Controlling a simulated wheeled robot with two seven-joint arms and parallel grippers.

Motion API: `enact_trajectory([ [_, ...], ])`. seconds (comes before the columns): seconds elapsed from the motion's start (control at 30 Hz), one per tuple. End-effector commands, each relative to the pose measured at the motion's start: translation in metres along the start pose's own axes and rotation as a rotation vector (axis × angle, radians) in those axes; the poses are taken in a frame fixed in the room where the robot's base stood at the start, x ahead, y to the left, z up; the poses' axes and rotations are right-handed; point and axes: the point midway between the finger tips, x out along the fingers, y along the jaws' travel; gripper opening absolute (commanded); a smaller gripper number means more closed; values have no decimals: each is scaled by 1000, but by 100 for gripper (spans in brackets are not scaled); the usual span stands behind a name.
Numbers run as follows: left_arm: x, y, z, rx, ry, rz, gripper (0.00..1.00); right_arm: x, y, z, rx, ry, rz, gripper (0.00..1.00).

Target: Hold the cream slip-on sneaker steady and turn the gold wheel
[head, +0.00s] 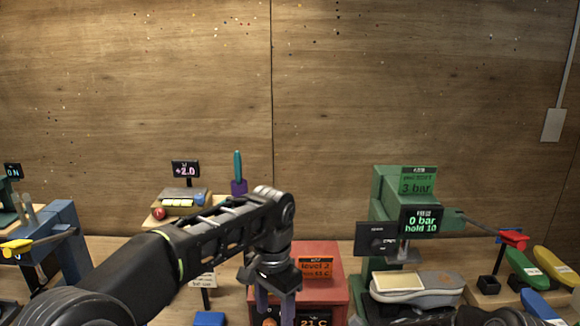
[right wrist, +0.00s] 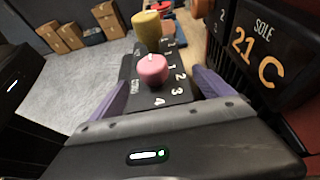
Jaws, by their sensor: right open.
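A grey and cream shoe-like item (head: 420,290) lies at the green press on the right in the head view; I cannot tell whether it is the cream sneaker. In the right wrist view a mustard-yellow cylinder (right wrist: 147,28) stands beyond a pink knob (right wrist: 152,69); I cannot tell whether it is the gold wheel. My left gripper (head: 274,309) points down before the red station. Its purple fingers are apart, but their tips are cut off, so any grip is hidden. My right gripper (right wrist: 161,90) is open, its purple fingers on either side of the pink knob, with no contact visible.
The red station (head: 330,280) carries a "21 C" display (right wrist: 257,52), close on the right in the right wrist view. The green press (head: 390,205) stands right of it. Coloured shoes (head: 530,270) lie at far right. Open floor (right wrist: 75,90) shows left of the knob.

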Motion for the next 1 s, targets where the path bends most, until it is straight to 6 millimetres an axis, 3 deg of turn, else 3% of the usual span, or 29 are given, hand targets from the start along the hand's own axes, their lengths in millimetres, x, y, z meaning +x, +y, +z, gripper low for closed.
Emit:
enact_trajectory([
  [0.17, 0, 0, 0, 0, 0, 0, 56, -2, 0, 0, 0, 0, -1, 91],
  [0.33, 0, 0, 0, 0, 0, 0, 56, -16, -1, 0, -2, 1, -2, 91],
  [0.8, 0, 0, 0, 0, 0, 0, 56, -104, -1, 0, 0, 1, -3, 91],
  [1.0, 0, 0, 0, 0, 0, 0, 56, -120, 0, 0, 0, 0, 0, 91],
])
